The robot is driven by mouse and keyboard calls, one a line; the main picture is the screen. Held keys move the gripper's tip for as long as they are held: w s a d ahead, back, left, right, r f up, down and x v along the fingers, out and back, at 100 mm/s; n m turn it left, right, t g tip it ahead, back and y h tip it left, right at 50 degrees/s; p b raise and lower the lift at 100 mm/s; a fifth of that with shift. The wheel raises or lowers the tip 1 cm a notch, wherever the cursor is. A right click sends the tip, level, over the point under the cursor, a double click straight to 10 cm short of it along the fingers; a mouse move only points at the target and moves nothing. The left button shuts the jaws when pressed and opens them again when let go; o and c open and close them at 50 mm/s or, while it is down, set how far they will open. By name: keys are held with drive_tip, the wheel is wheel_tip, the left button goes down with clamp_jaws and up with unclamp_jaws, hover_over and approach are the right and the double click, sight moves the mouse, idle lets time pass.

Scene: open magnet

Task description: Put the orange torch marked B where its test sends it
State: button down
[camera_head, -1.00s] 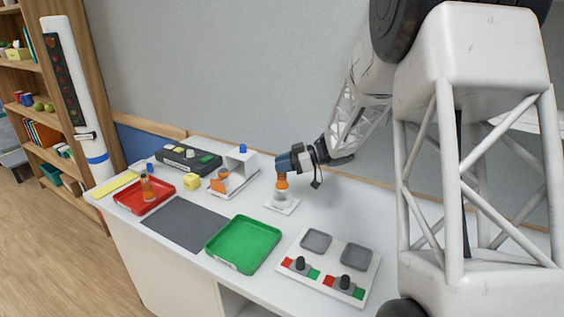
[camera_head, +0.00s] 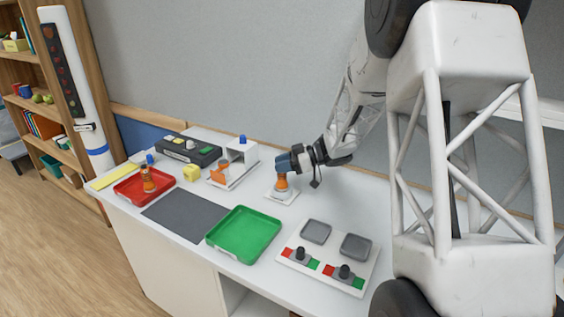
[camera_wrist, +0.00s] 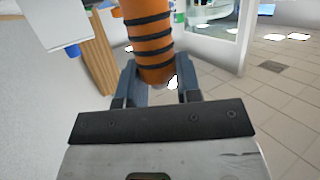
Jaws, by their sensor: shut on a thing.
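My gripper (camera_head: 288,163) is shut on an orange torch (camera_head: 281,183) with black bands, upright over a small white stand (camera_head: 290,198) at the back of the table. In the wrist view the torch (camera_wrist: 151,40) is between the two blue-grey fingers (camera_wrist: 155,85). Its lower end is at or in the stand; I cannot tell if it bears on it. A second orange torch (camera_head: 149,182) with a blue top stands in the red tray (camera_head: 128,191). No letter is readable on either torch.
The green tray (camera_head: 243,258) is empty at the front, beside a grey mat (camera_head: 187,216). A white panel (camera_head: 330,282) with two grey pads and black knobs is at right.

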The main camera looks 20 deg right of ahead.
drive_tip(key=shift+f, duration=0.6)
drive_tip(key=shift+f, duration=0.1)
drive_tip(key=c, duration=0.7)
unclamp_jaws()
drive_tip(key=shift+c, duration=0.2)
drive_tip(key=shift+d, duration=0.1)
drive_tip(key=v, duration=0.7)
drive_tip(key=shift+d, duration=0.25)
drive_tip(key=shift+s, duration=0.1)
drive_tip(key=shift+r, duration=0.2)
